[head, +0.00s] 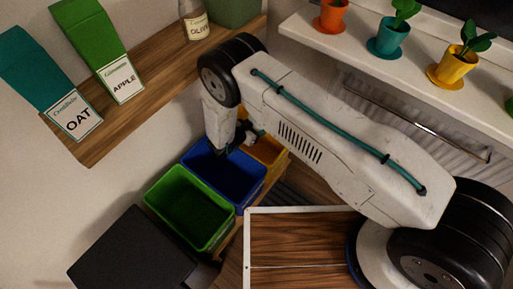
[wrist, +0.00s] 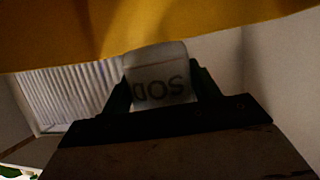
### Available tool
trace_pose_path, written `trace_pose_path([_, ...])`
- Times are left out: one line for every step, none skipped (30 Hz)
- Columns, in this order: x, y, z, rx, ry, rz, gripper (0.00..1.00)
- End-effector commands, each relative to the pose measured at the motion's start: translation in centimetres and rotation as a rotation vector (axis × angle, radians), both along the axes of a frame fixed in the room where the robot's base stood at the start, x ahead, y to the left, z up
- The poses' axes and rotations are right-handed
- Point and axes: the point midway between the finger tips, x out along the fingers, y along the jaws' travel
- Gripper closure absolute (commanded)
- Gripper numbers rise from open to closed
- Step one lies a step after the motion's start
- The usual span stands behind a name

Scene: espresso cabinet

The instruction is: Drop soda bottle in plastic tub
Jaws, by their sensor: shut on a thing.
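My gripper (wrist: 160,82) is shut on the soda bottle (wrist: 162,88), a pale piece with upside-down letters "SOD" between the two dark fingers in the wrist view. In the head view my gripper (head: 240,140) points down by the blue tub (head: 222,172) and the yellow tub (head: 268,150); I cannot make out the bottle there. A green tub (head: 190,207) stands in front of the blue one. A yellow surface (wrist: 140,30), likely the yellow tub, fills the top of the wrist view, close to the bottle. My arm partly covers the yellow tub.
A wooden shelf (head: 160,85) at the upper left holds an oat carton (head: 50,85), an apple carton (head: 100,50) and an olive bottle (head: 194,22). A white ledge (head: 335,45) with potted plants runs along the right. A dark box (head: 130,255) stands at the lower left.

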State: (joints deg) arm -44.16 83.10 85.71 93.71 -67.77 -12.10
Motion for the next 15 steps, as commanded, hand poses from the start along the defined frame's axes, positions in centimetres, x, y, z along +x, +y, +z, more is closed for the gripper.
trace_pose_path([0.01,0.00,0.02,0.000,0.000,0.000,0.36])
trace_pose_path([0.01,0.00,0.02,0.000,0.000,0.000,0.28])
trace_pose_path([0.01,0.01,0.02,0.000,0.000,0.000,0.17])
trace_pose_path([0.01,0.01,0.02,0.000,0.000,0.000,0.14])
trace_pose_path([0.01,0.01,0.02,0.000,0.000,0.000,0.14])
trace_pose_path([0.01,-0.01,0.02,0.000,0.000,0.000,0.14])
trace_pose_path([0.01,-0.01,0.02,0.000,0.000,0.000,0.14])
trace_pose_path([0.00,0.00,0.03,0.000,0.000,0.000,0.14])
trace_pose_path([0.01,-0.01,0.03,0.000,0.000,0.000,0.14])
trace_pose_path([0.01,-0.01,0.02,0.000,0.000,0.000,0.14])
trace_pose_path([-0.01,0.01,0.03,0.000,0.000,0.000,0.14])
trace_pose_path([-0.06,0.07,0.06,0.000,0.000,0.000,0.14])
trace_pose_path([-0.14,0.17,0.11,0.000,0.000,0.001,0.14])
trace_pose_path([-0.27,0.31,0.19,0.000,0.000,0.001,0.14])
trace_pose_path([-0.51,0.58,0.35,0.000,0.000,0.001,0.14])
